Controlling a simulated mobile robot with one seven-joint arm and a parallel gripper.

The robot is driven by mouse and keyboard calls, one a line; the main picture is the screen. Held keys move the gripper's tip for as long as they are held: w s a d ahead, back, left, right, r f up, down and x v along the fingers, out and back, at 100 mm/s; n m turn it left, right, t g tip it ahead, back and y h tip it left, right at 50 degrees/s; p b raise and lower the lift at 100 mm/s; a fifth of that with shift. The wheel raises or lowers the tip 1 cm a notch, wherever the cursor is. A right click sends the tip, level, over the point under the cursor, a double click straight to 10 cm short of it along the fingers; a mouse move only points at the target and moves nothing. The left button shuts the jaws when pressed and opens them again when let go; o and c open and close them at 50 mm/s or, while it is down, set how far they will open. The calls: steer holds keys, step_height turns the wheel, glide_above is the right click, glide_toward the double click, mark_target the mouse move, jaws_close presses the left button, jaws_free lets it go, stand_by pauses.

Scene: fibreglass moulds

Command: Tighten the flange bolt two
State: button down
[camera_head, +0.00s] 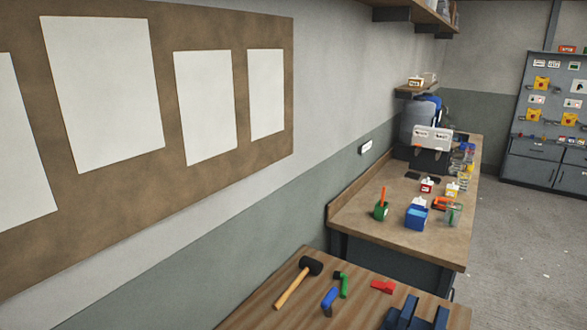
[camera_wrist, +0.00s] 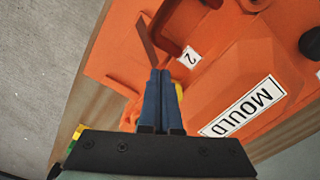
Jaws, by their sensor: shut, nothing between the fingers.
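In the wrist view, my gripper (camera_wrist: 160,75) has its two blue fingers pressed together, with nothing between them. The fingertips are over the orange mould (camera_wrist: 245,80), beside a white tag marked 2 (camera_wrist: 189,57). A dark red bar (camera_wrist: 170,28) on the mould lies just beyond the fingertips. A yellow part (camera_wrist: 179,92) shows at the right edge of the fingers and is mostly hidden behind them; I cannot tell whether it is flange bolt two or whether the fingers touch it. The head view shows neither the mould nor my gripper.
In the wrist view, a MOULD label (camera_wrist: 242,106) and a dark knob (camera_wrist: 311,43) are on the right. In the head view, a mallet (camera_head: 297,283) and small tools lie on the near bench (camera_head: 257,310). The farther bench (camera_head: 392,205) holds several containers. Grey floor (camera_head: 517,255) is open at right.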

steer(key=shift+w+a, duration=0.15)
steer(key=shift+w, duration=0.15)
stand_by(0.4)
steer(key=shift+a+r+p, duration=0.15)
steer(key=shift+a+p, duration=0.6)
steer(key=shift+p, duration=0.45)
steer(key=shift+w+a+p, duration=0.25)
steer(key=shift+a+p, duration=0.3)
steer(key=shift+a, duration=0.05)
steer(key=shift+s+a+p, duration=0.1)
steer(key=shift+s+p, duration=0.15)
steer(key=shift+p, duration=0.15)
steer(key=shift+r, duration=0.1)
steer(key=r+p, duration=0.3)
steer(key=shift+s, duration=0.2)
steer(key=shift+r, duration=1.25)
steer(key=shift+s, duration=0.1)
